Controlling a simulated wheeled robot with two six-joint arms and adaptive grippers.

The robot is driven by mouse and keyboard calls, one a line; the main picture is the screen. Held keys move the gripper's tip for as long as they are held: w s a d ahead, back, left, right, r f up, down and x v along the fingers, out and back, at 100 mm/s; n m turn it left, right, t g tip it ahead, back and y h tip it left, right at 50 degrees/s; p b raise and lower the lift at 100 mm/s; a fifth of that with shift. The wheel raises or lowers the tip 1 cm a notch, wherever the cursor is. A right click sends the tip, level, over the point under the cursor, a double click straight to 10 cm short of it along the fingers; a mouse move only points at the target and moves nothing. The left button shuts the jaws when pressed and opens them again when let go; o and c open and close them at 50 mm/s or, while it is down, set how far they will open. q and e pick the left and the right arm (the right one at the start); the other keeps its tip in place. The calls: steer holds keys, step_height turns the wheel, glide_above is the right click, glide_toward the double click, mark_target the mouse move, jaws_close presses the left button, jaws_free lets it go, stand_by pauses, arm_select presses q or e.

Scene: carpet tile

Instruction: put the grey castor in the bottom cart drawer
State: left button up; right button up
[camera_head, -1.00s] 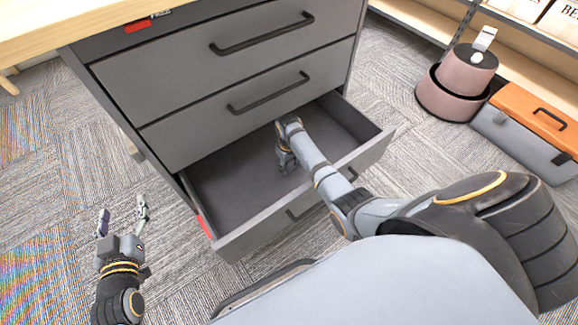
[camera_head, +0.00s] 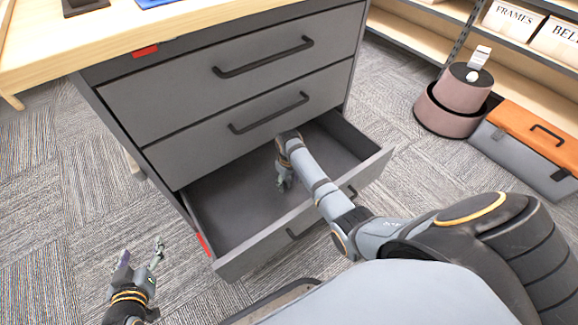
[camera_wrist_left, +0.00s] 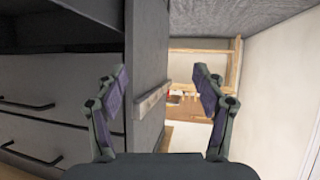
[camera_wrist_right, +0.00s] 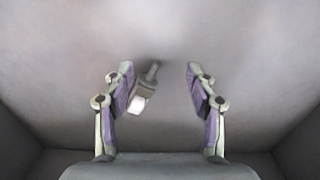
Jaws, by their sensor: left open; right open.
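The grey cart's bottom drawer (camera_head: 238,258) is pulled out. My right arm reaches over its front, and my right gripper (camera_head: 283,182) is down inside it, fingers open. In the right wrist view the grey castor (camera_wrist_right: 143,95) lies on the drawer floor (camera_wrist_right: 240,40), beside and partly behind the left finger of my right gripper (camera_wrist_right: 160,85); I see no grip on it. In the head view I cannot make the castor out. My left gripper (camera_head: 140,256) is open and empty over the carpet, left of the cart; it also shows in the left wrist view (camera_wrist_left: 160,85).
The two upper drawers (camera_head: 230,70) are shut. A wooden worktop (camera_head: 110,45) covers the cart. To the right stand a pink round bin (camera_head: 452,100), an orange-lidded grey box (camera_head: 525,145) and shelves (camera_head: 480,40). Carpet left of the cart is clear.

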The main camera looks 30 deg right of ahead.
steer(key=shift+r+p, duration=0.35)
steer(key=shift+r, duration=0.5)
arm_select(q)
steer(key=s+f+g+p, duration=0.2)
steer(key=s+f+g, duration=0.1)
steer(key=s, duration=0.3)
steer(key=s+f+g+p, duration=0.2)
steer(key=s+f+g, duration=0.2)
steer(key=s+g, duration=0.2)
steer(key=shift+s+f, duration=0.3)
steer(key=shift+s, duration=0.25)
arm_select(e)
step_height(320, 180, up, 9)
